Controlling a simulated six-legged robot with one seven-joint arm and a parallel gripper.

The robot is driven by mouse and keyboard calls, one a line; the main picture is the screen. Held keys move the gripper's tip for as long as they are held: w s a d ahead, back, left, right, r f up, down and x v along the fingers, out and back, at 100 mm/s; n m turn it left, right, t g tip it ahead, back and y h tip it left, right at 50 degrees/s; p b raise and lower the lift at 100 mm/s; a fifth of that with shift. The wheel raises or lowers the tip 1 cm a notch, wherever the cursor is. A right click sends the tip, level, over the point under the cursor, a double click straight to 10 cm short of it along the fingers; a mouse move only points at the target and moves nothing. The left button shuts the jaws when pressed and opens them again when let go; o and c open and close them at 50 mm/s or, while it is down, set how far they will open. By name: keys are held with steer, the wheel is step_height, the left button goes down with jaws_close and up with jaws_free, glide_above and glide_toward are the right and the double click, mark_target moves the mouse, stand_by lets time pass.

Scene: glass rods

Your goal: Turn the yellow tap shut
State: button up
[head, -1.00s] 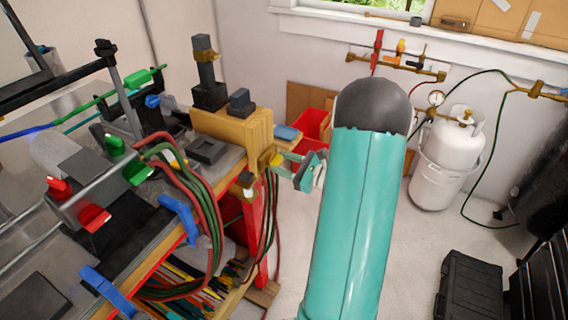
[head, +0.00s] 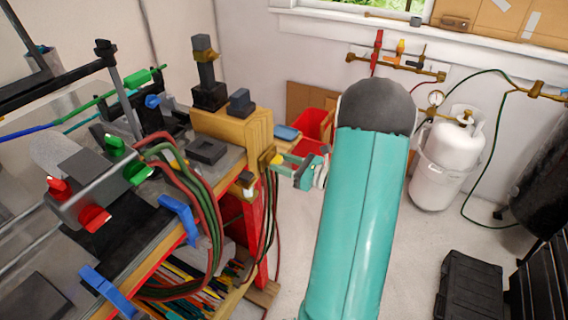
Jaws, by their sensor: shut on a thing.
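The yellow tap (head: 275,159) is small in the head view. It sits on a brass fitting (head: 266,158) at the right end of the bench, beside the wooden block. My gripper (head: 284,164) reaches it from the right and is shut on its handle. The fingers cover part of the handle, so its exact angle is hard to tell. My teal arm fills the middle of the view and hides the floor behind it.
Red and green hoses (head: 203,190) hang over the bench front, beside blue clamps (head: 178,218). Red bins (head: 313,125) stand behind my gripper. A white gas cylinder (head: 447,160) and a black case (head: 471,287) stand to the right. The floor between is clear.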

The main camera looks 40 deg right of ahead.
steer(key=o, duration=1)
steer(key=shift+s, duration=0.1)
steer(key=v, duration=1.3)
steer(key=shift+s+d, duration=0.1)
steer(key=shift+s, duration=0.25)
steer(key=shift+s, duration=0.15)
